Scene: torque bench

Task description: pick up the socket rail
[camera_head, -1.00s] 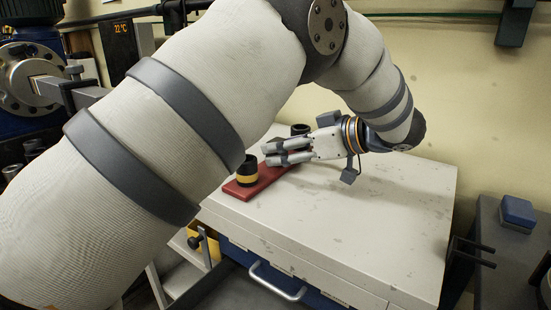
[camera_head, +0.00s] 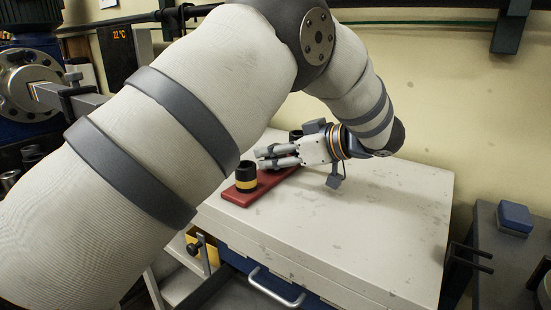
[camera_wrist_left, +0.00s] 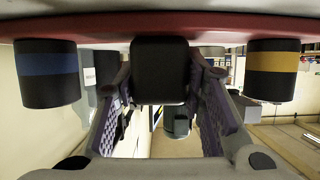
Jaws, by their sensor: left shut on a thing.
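The socket rail (camera_head: 240,196) is a red bar lying on the pale cabinet top, near its left edge. In the head view, a black socket with a yellow band (camera_head: 246,177) stands on its near end and a dark socket (camera_head: 296,135) shows near its far end. In the left wrist view the red rail (camera_wrist_left: 105,25) crosses the top, with a blue-banded socket (camera_wrist_left: 47,72), a plain black middle socket (camera_wrist_left: 160,72) and a yellow-banded socket (camera_wrist_left: 272,70). My left gripper (camera_head: 262,158) is shut on the rail at its middle socket, one finger on each side.
The cabinet top (camera_head: 350,220) is bare to the right of the rail. A blue block (camera_head: 515,217) sits on a dark surface at the right. A drawer handle (camera_head: 277,287) is on the cabinet front. A metal machine (camera_head: 25,85) stands at the left.

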